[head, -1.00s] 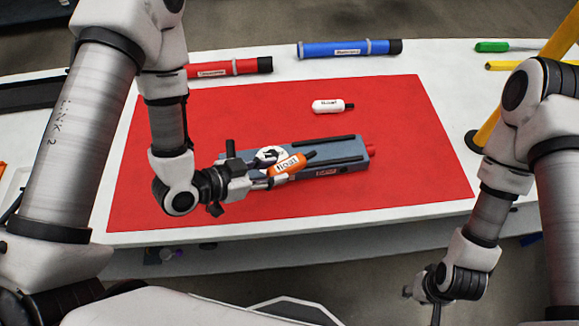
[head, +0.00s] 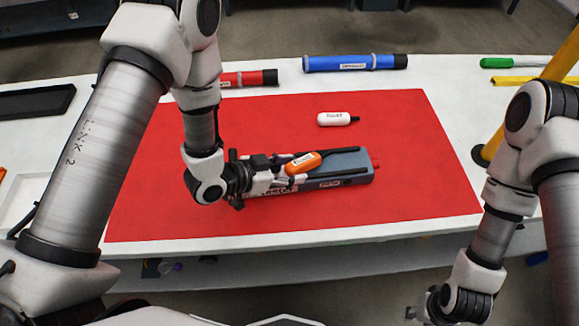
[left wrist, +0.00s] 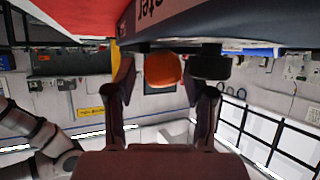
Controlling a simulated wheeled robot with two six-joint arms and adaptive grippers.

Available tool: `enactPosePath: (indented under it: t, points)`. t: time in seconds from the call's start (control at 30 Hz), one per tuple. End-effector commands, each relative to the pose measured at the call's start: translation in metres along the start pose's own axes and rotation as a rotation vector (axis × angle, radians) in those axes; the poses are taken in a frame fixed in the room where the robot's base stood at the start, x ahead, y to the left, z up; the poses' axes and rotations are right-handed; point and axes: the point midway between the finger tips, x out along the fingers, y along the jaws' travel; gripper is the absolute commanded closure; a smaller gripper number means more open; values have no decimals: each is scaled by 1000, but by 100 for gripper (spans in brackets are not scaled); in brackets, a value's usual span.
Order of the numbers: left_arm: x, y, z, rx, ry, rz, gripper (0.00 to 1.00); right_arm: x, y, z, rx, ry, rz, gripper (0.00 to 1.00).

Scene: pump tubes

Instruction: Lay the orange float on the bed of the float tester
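The orange float (head: 303,162) is over the grey-blue float tester (head: 347,164), between its two dark rails. It appears to rest on the bed, slightly angled to the rails. My left gripper (head: 286,171) is at the tester's left end, just behind the float. In the left wrist view, the float's rounded orange end (left wrist: 163,70) sits between the spread fingers (left wrist: 165,85), with a visible gap beside it. The tester (left wrist: 200,24) fills the top of that view. My right gripper (head: 425,308) is low at the bottom right, its fingers too small to read.
The tester stands on a red mat (head: 410,205) on a white table. A white float (head: 337,119) lies behind it. A red tube (head: 248,78) and a blue tube (head: 350,63) lie at the back. A green-handled tool (head: 498,62) and yellow post (head: 535,95) are at right.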

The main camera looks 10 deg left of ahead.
Motion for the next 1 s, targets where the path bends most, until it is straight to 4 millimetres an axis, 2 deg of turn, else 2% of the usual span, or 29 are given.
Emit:
enactPosePath:
  t: [0.37, 0.47, 0.8, 0.87, 1.0]
  points:
    - [-5, -1, 4, -8, -7, -4, 38, 2, 0, 0, 0, 0, 0, 60]
    - [-19, -2, 4, -10, -5, -7, 38, 6, 0, 0, 0, 0, 0, 60]
    - [-93, -1, 0, -11, 4, -6, 38, 11, 0, 0, 0, 0, 0, 60]
    - [-107, -1, -8, -12, 0, -4, 38, -11, 0, 0, 0, -1, 0, 60]
    - [-119, 0, -4, -7, 0, -3, 38, -23, 0, 0, 0, 1, 0, 60]
